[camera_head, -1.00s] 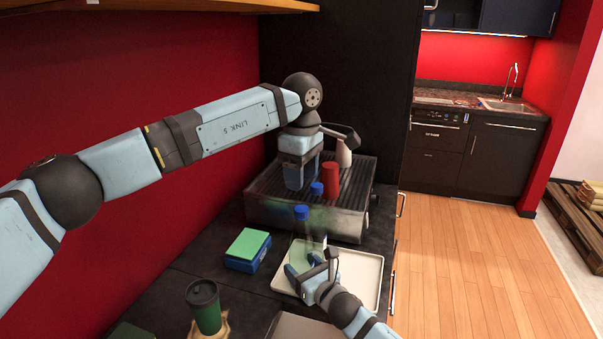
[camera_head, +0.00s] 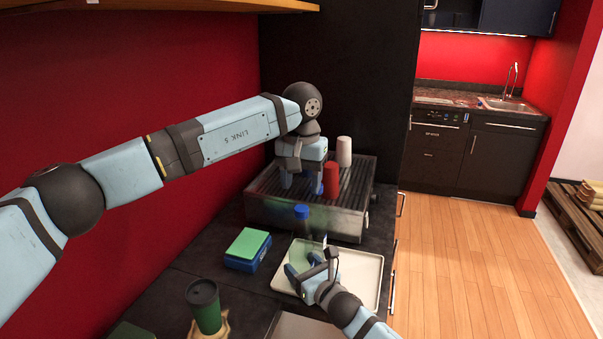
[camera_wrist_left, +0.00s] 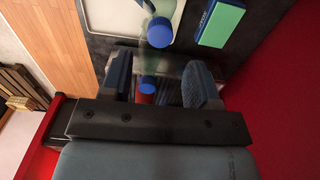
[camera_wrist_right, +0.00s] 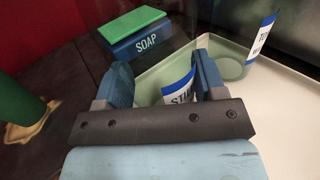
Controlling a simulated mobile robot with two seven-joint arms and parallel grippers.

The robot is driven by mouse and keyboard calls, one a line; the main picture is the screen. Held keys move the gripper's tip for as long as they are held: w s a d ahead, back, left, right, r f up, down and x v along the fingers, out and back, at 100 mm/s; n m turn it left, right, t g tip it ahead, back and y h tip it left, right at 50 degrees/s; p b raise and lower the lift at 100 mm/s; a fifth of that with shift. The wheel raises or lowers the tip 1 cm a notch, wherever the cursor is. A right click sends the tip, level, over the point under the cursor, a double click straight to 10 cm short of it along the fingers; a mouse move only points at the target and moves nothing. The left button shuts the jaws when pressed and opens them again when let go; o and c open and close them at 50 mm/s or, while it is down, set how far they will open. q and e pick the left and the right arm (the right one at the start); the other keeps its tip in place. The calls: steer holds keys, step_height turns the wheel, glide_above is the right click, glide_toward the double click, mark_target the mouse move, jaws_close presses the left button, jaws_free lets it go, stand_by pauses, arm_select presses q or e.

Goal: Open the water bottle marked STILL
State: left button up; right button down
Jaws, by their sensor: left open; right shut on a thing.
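The clear STILL bottle shows in the right wrist view by its blue-and-white label (camera_wrist_right: 180,86), partly hidden, between the fingers of my right gripper (camera_wrist_right: 162,82), which is shut on it over the tray. In the head view a blue cap (camera_head: 302,212) tops a clear bottle just beyond my right gripper (camera_head: 308,266). My left gripper (camera_head: 301,184) is open, higher and farther back. In the left wrist view a blue cap (camera_wrist_left: 160,32) lies beyond its fingertips.
A second labelled bottle (camera_wrist_right: 262,38) stands beyond the tray's near part. The pale tray (camera_head: 362,284) lies beside a green-topped SOAP box (camera_head: 247,250). A ribbed metal unit (camera_head: 262,208) holds a red cup (camera_head: 331,180) and a white cup (camera_head: 344,151).

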mark_target(301, 208)
arm_select(q)
steer(key=shift+f, duration=3.1)
steer(key=c, duration=1)
steer(key=shift+o, duration=0.2)
